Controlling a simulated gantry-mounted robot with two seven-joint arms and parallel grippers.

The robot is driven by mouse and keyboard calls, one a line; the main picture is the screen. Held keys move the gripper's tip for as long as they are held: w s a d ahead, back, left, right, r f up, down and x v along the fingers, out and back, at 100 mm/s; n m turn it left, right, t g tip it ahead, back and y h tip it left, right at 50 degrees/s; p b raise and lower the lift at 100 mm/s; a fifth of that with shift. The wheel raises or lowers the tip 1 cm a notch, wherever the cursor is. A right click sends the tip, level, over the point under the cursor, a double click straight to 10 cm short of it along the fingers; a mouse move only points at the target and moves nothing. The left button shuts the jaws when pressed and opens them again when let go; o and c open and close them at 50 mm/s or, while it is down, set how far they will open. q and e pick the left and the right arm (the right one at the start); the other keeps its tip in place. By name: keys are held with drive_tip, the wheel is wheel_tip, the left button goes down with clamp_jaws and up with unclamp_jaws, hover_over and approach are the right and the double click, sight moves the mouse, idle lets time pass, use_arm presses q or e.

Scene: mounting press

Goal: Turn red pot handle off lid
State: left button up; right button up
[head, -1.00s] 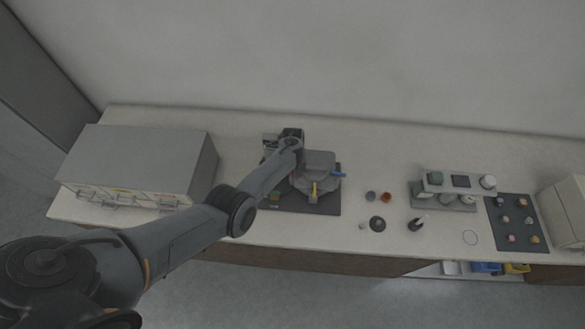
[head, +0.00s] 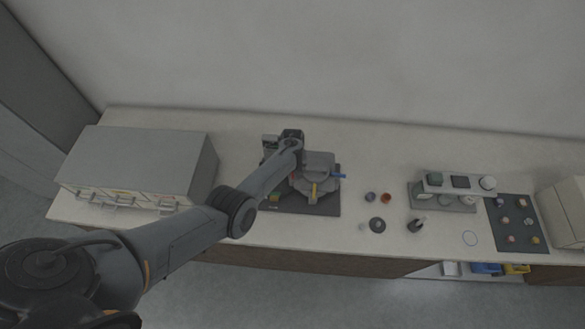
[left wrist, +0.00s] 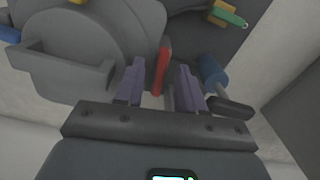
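The red handle (left wrist: 162,72) stands between the two purple fingers of my left gripper (left wrist: 160,84) in the left wrist view. The fingers are apart, with a visible gap on each side of the handle. Beside it is the grey round lid (left wrist: 85,45) of the mounting press. In the head view the press (head: 319,160) sits on a dark mat, with a yellow handle (head: 313,191) at its front and a blue handle (head: 338,175) at its right. My left arm reaches it from the left and hides the red handle there. My right gripper is not in view.
A blue cylindrical knob (left wrist: 212,72) is close to the right finger in the left wrist view. On the bench, a grey cabinet (head: 140,160) stands left; small cups, a grey stand (head: 445,191) and a dark tray (head: 518,240) lie right.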

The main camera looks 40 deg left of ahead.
use_arm(q)
drive_tip(key=shift+r, duration=0.45)
wheel_tip(320, 180, up, 10)
drive_tip(key=p, duration=0.2)
drive_tip(key=shift+f, duration=0.1)
